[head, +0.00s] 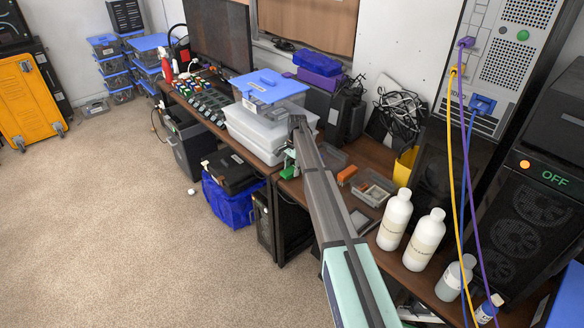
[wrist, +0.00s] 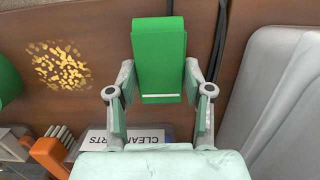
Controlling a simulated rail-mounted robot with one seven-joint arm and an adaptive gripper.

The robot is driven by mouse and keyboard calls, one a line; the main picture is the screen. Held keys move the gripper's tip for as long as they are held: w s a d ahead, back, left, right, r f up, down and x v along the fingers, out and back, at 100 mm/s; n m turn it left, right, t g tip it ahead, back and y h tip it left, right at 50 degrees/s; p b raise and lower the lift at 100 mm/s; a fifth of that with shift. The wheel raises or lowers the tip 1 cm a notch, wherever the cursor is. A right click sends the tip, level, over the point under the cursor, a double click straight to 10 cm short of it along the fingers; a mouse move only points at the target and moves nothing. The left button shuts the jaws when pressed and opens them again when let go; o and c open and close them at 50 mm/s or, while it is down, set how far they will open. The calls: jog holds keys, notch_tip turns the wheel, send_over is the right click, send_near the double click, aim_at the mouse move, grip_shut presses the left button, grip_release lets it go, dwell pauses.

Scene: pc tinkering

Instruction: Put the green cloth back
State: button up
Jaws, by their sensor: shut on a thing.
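The green cloth (wrist: 158,45) shows in the wrist view as a green folded piece between my two fingers. My gripper (wrist: 159,82) is shut on it from both sides. In the head view my gripper (head: 289,163) is small, over the desk just right of the stacked bins, with a bit of green cloth (head: 290,153) at it. The brown desk top (wrist: 100,20) lies below the cloth. I cannot tell whether the cloth touches the desk.
A patch of gold specks (wrist: 57,65) lies on the desk. Another green thing (wrist: 8,82) shows at the left edge. A "CLEAN PARTS" label (wrist: 120,138) is near my gripper. Pale stacked bins (head: 250,135), small parts trays (head: 372,187) and white bottles (head: 395,218) stand around.

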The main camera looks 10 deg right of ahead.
jog(key=shift+f, duration=0.35)
dwell(0.6)
jog(key=o, duration=1.1)
jog(key=o, duration=0.6)
jog(key=shift+c, duration=0.2)
jog(key=shift+w+d+r+p, duration=0.15)
jog(key=shift+r+p, duration=0.35)
jog(key=shift+r, duration=0.8)
jog(key=shift+d+r+p, duration=0.15)
jog(key=shift+r+p, duration=0.3)
jog(key=shift+r, duration=0.9)
jog(key=shift+w+d+r+p, duration=0.15)
jog(key=shift+r+p, duration=0.35)
jog(key=shift+r, duration=0.8)
